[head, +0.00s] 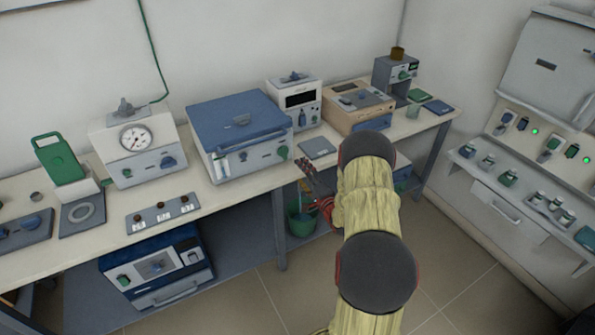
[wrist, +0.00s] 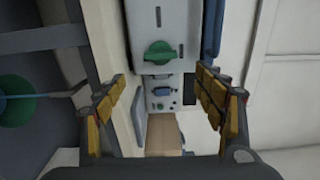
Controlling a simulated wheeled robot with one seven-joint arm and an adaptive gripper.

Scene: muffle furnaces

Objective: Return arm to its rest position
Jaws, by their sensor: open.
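My arm, with pale yellow-green links and dark round joints, reaches forward in the head view toward the front edge of the bench (head: 238,187). My gripper (head: 316,190) shows there only in part, to the left of my arm, in front of the bench edge. In the wrist view my gripper (wrist: 165,108) is open, its two fingers with yellowish pads wide apart. Nothing is between the pads. Beyond them, a pale device with a green knob (wrist: 160,53) and a tan box (wrist: 163,135) show on the bench.
A blue-lidded device (head: 235,115) and a beige device (head: 357,105) stand on the bench. A green bucket (head: 301,220) sits on the lower shelf near my gripper. A blue furnace-like unit (head: 158,267) is under the bench.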

